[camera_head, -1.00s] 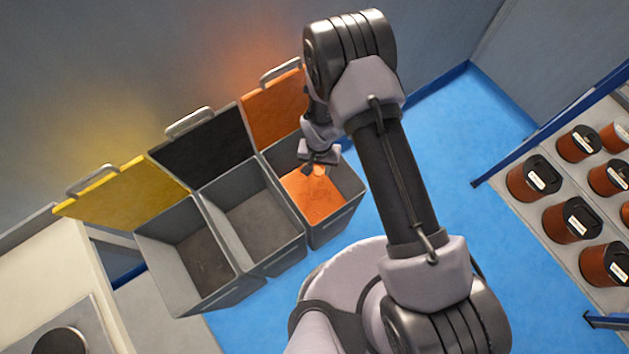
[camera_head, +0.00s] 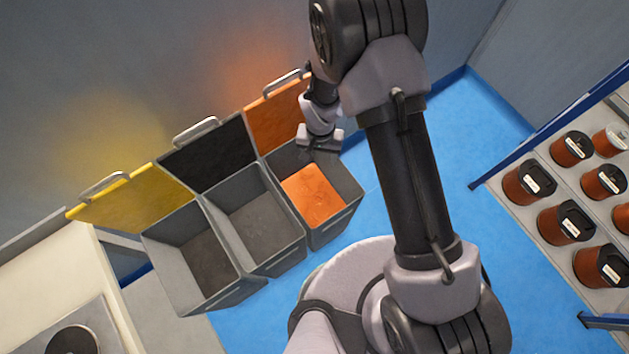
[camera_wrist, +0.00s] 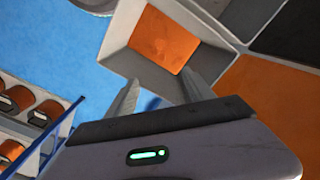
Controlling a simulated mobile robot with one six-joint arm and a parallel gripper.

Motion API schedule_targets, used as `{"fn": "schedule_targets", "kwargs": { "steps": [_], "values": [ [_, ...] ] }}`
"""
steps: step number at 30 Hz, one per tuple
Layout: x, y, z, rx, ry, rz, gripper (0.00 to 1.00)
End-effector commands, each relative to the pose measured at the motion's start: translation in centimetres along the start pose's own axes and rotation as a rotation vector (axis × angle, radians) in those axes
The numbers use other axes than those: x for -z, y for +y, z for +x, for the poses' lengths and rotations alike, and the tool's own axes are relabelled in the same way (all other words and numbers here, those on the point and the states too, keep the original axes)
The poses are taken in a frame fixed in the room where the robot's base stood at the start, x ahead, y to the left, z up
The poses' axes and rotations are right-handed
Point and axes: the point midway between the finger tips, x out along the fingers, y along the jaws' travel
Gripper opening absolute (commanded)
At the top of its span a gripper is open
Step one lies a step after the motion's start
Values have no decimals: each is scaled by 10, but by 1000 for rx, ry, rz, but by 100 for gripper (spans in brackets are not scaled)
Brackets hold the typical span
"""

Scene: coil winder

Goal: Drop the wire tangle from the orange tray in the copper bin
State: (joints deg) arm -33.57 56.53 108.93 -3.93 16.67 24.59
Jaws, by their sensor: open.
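The bin with the orange lid (camera_head: 277,118) is the right one of three open grey bins, and its floor is bright orange (camera_head: 314,194). This floor also shows in the wrist view (camera_wrist: 163,38). My gripper (camera_head: 322,150) is over the back part of this bin, near its lid side. In the wrist view its two fingers (camera_wrist: 163,95) are spread apart with nothing between them. I cannot make out a separate wire tangle; any copper wire in the bin blends with the orange floor. No orange tray is in view.
The black-lidded bin (camera_head: 262,265) and yellow-lidded bin (camera_head: 205,298) stand to the left, both open and empty-looking. Their raised lids lean towards the wall. A rack (camera_head: 525,210) of copper spools is at right. Blue floor (camera_head: 460,140) lies between.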

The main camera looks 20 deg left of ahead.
Motion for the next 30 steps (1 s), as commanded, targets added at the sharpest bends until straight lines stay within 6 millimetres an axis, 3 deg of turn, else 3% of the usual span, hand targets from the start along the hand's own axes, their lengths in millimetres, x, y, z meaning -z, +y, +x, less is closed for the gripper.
{"fn": "schedule_targets", "kwargs": {
  "steps": [1,3,7,23,26,29,30],
  "values": [
    [0,0,-18,1,2,1,61],
    [0,0,-35,1,1,2,61],
    [0,0,-54,0,0,1,61],
    [1,1,-62,1,2,3,61],
    [13,10,-94,21,30,36,61],
    [26,41,-168,64,94,113,61],
    [25,58,-202,84,125,151,61]
  ]
}}
